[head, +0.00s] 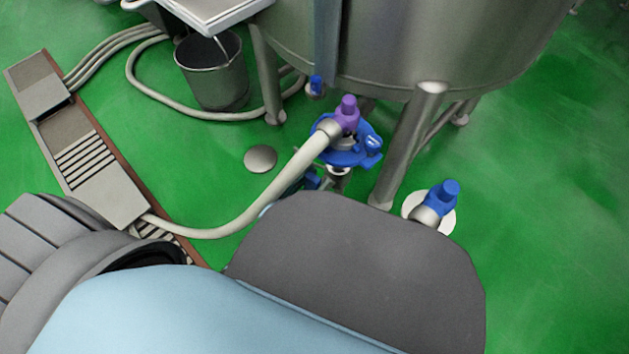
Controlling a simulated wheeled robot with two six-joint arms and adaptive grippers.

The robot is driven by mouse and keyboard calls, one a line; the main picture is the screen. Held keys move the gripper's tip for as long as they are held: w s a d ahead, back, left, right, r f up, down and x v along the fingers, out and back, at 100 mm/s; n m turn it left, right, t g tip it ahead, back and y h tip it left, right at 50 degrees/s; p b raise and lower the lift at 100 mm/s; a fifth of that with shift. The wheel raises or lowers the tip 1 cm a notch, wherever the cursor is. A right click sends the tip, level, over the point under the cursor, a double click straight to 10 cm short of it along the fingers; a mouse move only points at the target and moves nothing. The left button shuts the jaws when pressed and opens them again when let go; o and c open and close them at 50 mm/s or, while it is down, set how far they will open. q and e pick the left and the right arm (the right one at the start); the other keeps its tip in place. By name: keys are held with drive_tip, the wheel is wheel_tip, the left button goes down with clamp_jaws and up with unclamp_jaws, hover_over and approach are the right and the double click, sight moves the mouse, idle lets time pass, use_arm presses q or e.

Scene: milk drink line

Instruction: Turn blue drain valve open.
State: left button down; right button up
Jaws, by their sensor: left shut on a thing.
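A blue valve assembly (352,155) sits low under the steel tank, beside a purple-topped fitting (347,112) at the end of a pale hose. My left arm fills the lower foreground. Its dark grey link hides most of my left gripper (305,183), of which only a small dark part shows below the hose. It is shut on a small blue part, seemingly of the blue drain valve (313,178). The contact and the valve's turn angle are hidden. My right gripper is not in view.
The steel tank (410,45) stands on metal legs. Another blue-topped valve (445,194) is at the right. A metal bucket (214,72) stands at the upper left. The hose (262,203) curves to a floor channel (85,155). Green floor at the right is clear.

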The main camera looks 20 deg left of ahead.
use_arm(q)
drive_tip(key=c, duration=1.2)
unclamp_jaws()
drive_tip(key=shift+o, duration=0.2)
drive_tip(key=v, duration=1.2)
